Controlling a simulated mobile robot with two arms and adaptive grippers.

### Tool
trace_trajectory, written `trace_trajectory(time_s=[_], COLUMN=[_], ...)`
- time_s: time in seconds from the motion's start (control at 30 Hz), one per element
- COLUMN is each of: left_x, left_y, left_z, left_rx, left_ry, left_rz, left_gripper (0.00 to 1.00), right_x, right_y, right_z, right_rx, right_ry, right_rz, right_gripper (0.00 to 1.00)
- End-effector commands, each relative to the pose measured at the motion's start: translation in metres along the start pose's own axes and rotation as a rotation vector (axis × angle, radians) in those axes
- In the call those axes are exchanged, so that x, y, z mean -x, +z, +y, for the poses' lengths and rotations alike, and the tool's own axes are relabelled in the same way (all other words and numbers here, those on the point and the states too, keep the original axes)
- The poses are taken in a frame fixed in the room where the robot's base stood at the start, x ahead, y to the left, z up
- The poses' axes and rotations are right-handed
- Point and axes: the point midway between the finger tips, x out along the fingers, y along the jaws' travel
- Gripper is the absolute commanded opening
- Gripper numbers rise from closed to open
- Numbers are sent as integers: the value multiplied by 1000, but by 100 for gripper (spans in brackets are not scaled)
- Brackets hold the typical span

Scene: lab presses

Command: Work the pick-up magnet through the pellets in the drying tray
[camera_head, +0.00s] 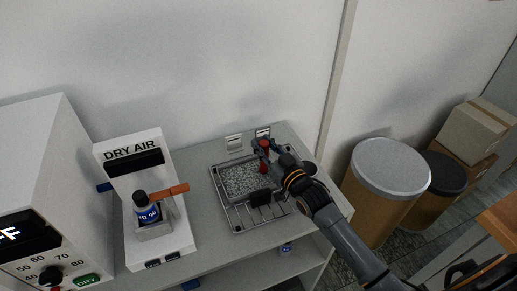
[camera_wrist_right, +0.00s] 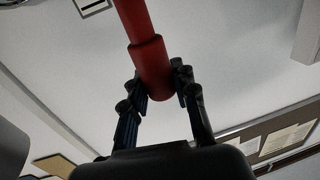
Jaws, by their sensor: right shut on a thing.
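The drying tray (camera_head: 224,191) is a metal tray of grey speckled pellets (camera_head: 241,181), standing in a wire rack on the grey bench. My right gripper (camera_head: 264,150) is over the tray's right side, shut on the red pick-up magnet (camera_head: 264,168). The magnet stands roughly upright, with its lower end at or just above the pellets; I cannot tell if it touches them. In the right wrist view the red shaft of the magnet (camera_wrist_right: 152,68) is between the fingers. My left gripper is not in view.
Left of the tray is a white dry-air unit (camera_head: 130,165) holding a dark bottle (camera_head: 146,208) beside an orange handle (camera_head: 172,193). A white machine (camera_head: 45,170) stands further left. Fibre drums (camera_head: 385,190) and boxes (camera_head: 475,130) are on the floor at right. The wall is close behind.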

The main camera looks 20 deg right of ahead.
Motion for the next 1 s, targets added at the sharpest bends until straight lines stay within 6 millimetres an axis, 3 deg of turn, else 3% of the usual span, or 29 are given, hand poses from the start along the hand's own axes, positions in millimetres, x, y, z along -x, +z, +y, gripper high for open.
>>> trace_trajectory(time_s=[0.27,1.0], left_x=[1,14], left_y=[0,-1], left_z=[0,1], left_rx=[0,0], left_ry=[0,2], left_rz=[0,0], left_gripper=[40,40], right_x=[-1,-19], right_y=[-1,1], right_z=[-3,-88], right_rx=[-2,-4], right_ry=[0,0], right_rz=[2,2], right_gripper=[2,2])
